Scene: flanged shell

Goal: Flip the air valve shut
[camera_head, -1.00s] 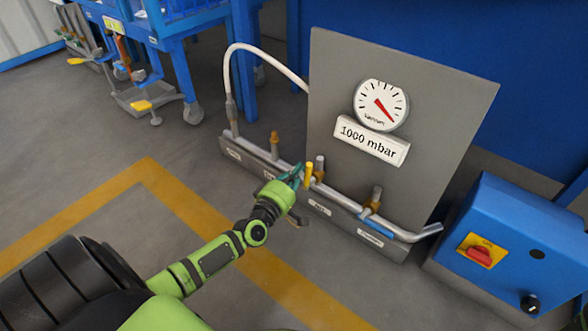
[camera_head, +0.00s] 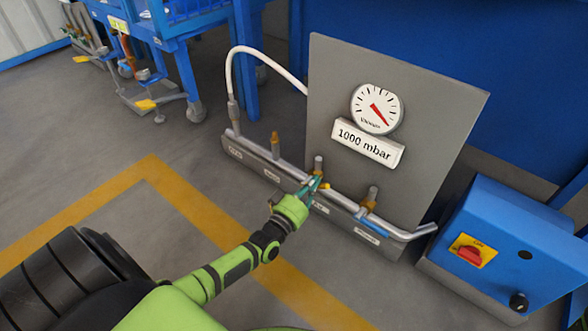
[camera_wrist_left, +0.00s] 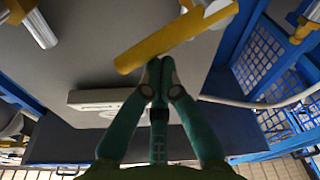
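The valve with the yellow lever stands mid-pipe in the head view; its grey stem (camera_head: 318,163) is upright and its yellow lever (camera_head: 326,185) is partly hidden by my fingers. The label below looks like AIR but is blurred. In the left wrist view the yellow lever (camera_wrist_left: 180,38) crosses slantwise above my fingertips. My left gripper (camera_head: 314,184) is at this lever. In the wrist view its fingers (camera_wrist_left: 157,68) are drawn together with nothing visible between them, tips at the lever's lower edge; contact is unclear. My right gripper is not in view.
A grey panel (camera_head: 430,110) with a gauge (camera_head: 376,108) and a "1000 mbar" sign (camera_head: 368,142) rises behind the pipe. Another valve (camera_head: 275,143) is left, and a blue-handled one (camera_head: 369,215) right. A blue switch box (camera_head: 510,245) stands at right. Floor in front is open.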

